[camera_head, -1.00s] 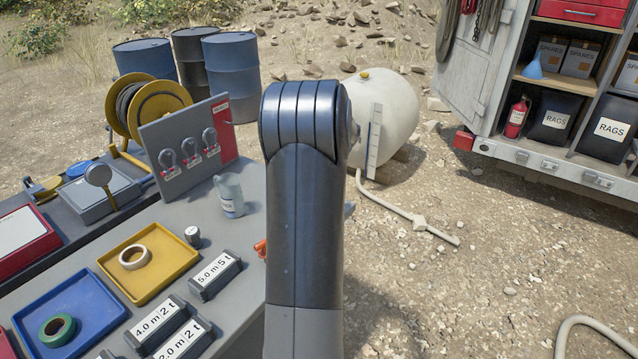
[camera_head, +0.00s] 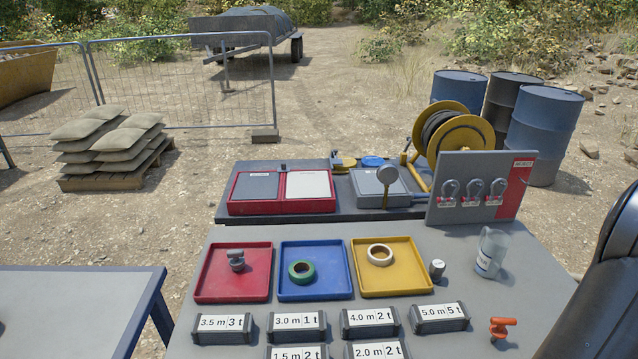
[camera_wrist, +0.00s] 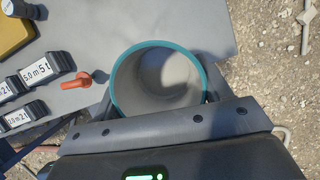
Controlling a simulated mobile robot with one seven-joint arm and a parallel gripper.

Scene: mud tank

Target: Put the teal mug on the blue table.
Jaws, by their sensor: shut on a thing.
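The teal mug (camera_wrist: 160,78) shows from above in the wrist view, its teal rim round a grey inside. My gripper (camera_wrist: 157,97) is shut on it, one finger on each side. The mug appears above the right edge of the grey workbench; its height is hard to tell. The head view does not show the mug or my gripper, only part of my arm at the right edge. The blue table (camera_head: 70,305) has a blue frame and a pale grey top, at the lower left of the head view.
The grey workbench (camera_head: 225,325) carries red (camera_head: 233,291), blue (camera_head: 315,292) and yellow (camera_head: 392,288) trays, labelled blocks, a clear jug (camera_head: 490,253) and an orange-handled valve (camera_head: 502,328). A gap separates it from the blue table. Sandbags (camera_head: 108,145) stand behind on a pallet.

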